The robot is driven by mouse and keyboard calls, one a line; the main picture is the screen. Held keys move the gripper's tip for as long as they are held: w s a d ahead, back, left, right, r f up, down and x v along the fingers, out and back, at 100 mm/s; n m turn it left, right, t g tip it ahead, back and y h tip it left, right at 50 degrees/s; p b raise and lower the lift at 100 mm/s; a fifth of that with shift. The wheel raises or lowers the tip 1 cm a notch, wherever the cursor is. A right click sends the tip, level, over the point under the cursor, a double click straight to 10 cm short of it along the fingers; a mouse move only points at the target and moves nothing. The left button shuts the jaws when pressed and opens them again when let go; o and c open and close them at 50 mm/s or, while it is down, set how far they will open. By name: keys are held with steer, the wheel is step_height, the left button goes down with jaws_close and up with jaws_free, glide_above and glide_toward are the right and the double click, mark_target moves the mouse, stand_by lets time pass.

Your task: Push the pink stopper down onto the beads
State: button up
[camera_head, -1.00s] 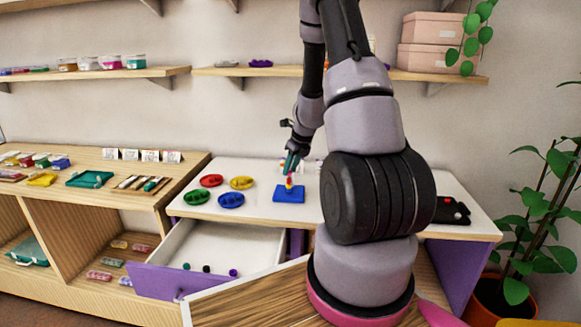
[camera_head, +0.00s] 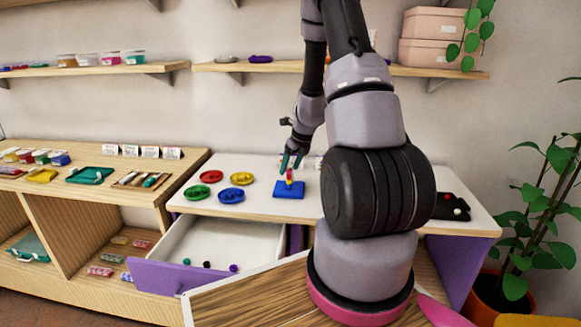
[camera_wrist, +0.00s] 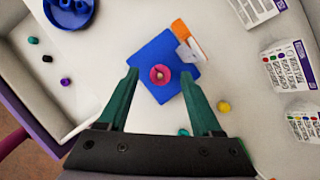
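The pink stopper (camera_wrist: 159,78) is seen from above in the wrist view, with a pale peg tip showing at its centre. In the head view it shows small and pink-red at the top of a short stack (camera_head: 289,181) of yellow and red on the blue board (camera_head: 283,192). The blue board also shows in the wrist view (camera_wrist: 148,51). Whether the stopper touches the beads is too small to tell. My gripper (camera_head: 291,161) is open and empty above the stack, its two green fingers apart on either side of the stopper in the wrist view (camera_wrist: 159,72).
Red, yellow, green and blue dishes (camera_head: 231,196) stand left of the board. The open drawer (camera_head: 230,240) holds several loose beads. An orange-and-white block (camera_wrist: 185,38) lies by the board's edge.

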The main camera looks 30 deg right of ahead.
steer(key=v, duration=1)
steer(key=shift+r, duration=0.4)
steer(key=shift+s, duration=0.15)
steer(key=s+a+r+n+t+y, duration=0.1)
steer(key=s+a+r+n, duration=0.2)
steer(key=a+r+n, duration=0.4)
steer(key=s+a+r+n+y, duration=0.1)
steer(key=s+a+r+n, duration=0.2)
steer(key=r+n, duration=0.35)
steer(key=s+a+r+n+t, duration=0.1)
steer(key=s+a+r+n, duration=0.2)
steer(key=s+r+n, duration=0.2)
steer(key=s+a+r+n+h, duration=0.1)
steer(key=s+a+r+n, duration=0.2)
steer(key=s+r+n, duration=0.3)
steer(key=s+n, duration=0.4)
steer(key=s, duration=0.1)
steer(key=shift+a+r+t, duration=0.2)
steer(key=shift+a+t, duration=0.15)
steer(key=shift+t, duration=0.05)
